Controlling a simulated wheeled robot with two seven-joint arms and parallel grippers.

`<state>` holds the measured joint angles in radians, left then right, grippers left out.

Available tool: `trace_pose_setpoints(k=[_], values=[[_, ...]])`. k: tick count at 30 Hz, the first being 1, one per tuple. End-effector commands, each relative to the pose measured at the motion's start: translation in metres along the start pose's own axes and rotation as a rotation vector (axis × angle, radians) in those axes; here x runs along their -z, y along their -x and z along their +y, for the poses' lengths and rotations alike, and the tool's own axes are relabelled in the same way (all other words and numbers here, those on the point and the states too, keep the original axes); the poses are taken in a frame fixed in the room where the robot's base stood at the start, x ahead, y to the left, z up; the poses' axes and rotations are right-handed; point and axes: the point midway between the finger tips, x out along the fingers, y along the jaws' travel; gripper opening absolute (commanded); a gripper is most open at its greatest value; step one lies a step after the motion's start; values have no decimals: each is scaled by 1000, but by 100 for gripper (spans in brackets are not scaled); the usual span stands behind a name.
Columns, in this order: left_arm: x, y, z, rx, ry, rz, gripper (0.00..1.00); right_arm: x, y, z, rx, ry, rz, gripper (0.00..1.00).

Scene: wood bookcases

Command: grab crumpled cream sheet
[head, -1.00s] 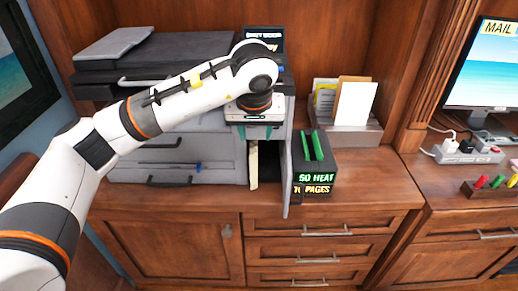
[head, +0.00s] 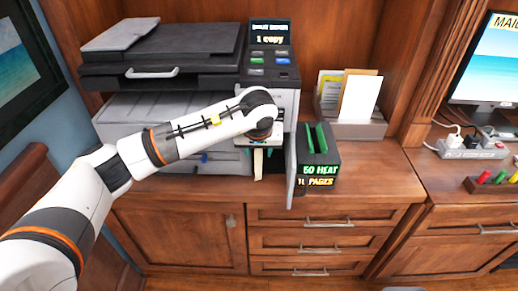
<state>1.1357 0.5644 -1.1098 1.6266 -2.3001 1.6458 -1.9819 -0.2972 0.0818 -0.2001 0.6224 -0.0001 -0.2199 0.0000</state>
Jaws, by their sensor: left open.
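The crumpled cream sheet (head: 258,164) is a narrow upright strip in the dark opening at the printer's right front. Only its lower part shows; my gripper hides the rest. My left gripper (head: 259,150) is open and points down at the top of the visible strip. Whether the fingers touch the sheet or straddle it cannot be told. My right gripper is not in view.
The grey printer's open door (head: 292,172) stands just right of the opening. Beside it is a dark box (head: 319,158) with green strips on top and lit text. A paper holder (head: 352,127) stands behind. The counter (head: 370,175) to the right is clear.

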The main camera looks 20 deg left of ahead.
Motion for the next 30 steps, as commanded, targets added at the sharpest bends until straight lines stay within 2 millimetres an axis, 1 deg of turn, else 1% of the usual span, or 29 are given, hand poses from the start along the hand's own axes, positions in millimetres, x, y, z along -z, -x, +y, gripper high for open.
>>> trace_pose_setpoints(k=[5, 6, 13, 23, 29, 30], values=[[0, 0, 0, 1, 0, 0, 44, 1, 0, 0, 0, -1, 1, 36], [0, 0, 0, 1, 0, 0, 38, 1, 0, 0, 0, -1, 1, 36], [0, 0, 0, 1, 0, 0, 0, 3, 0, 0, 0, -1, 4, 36], [-1, 3, 0, 1, 1, -1, 0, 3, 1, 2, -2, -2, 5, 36], [-7, 19, 0, 1, 1, -2, 0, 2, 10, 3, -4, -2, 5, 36], [0, 18, 0, 1, -2, 0, 0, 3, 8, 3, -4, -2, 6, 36]])
